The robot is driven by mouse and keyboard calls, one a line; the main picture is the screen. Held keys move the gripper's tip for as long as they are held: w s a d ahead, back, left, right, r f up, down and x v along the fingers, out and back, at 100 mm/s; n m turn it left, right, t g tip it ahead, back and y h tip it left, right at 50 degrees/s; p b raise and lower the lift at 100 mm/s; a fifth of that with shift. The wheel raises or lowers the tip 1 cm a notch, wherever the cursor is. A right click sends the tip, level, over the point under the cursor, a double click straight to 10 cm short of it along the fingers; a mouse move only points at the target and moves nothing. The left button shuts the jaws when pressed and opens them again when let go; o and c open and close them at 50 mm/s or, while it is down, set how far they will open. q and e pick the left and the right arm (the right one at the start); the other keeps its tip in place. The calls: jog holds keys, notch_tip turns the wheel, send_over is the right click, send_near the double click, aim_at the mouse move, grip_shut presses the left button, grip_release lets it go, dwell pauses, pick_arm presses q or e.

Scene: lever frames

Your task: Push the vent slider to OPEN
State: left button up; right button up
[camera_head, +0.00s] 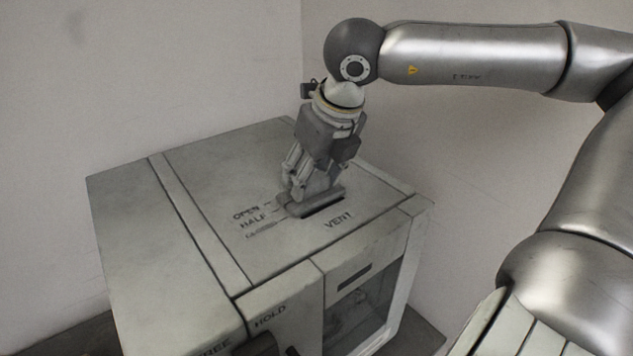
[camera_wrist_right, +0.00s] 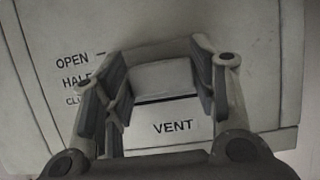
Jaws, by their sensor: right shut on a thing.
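The vent slider (camera_wrist_right: 160,76) is a grey block on top of the grey box, by the printed words OPEN (camera_wrist_right: 73,61), HALF and CLOSED. In the wrist view the slider lies beside OPEN and HALF, and a dark strip of slot shows on its CLOSED side. Its exact mark is hard to read. My right gripper (camera_head: 305,192) points down over the slider, shut on it with a finger at each side. The fingers hide part of the slider and the labels. My left gripper is in neither view.
The box (camera_head: 125,190) stands near a wall corner. Its front has a windowed door (camera_head: 365,300) and a dark handle (camera_head: 258,346) by FREE and HOLD labels. The box top left of the labels is bare. My right arm comes over from the right.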

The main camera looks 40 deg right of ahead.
aim_at(315, 181)
jog(key=w, duration=0.4)
jog(key=shift+d+f+b, duration=0.2)
jog(key=shift+b, duration=0.2)
jog(key=shift+r, duration=0.15)
jog(key=shift+s+r, duration=0.15)
jog(key=o, duration=1.5)
jog(key=shift+c, duration=0.2)
jog(key=v, duration=1.1)
jog(key=shift+r, duration=0.35)
jog(key=shift+s+a+f, duration=0.1)
jog(key=shift+s, duration=0.05)
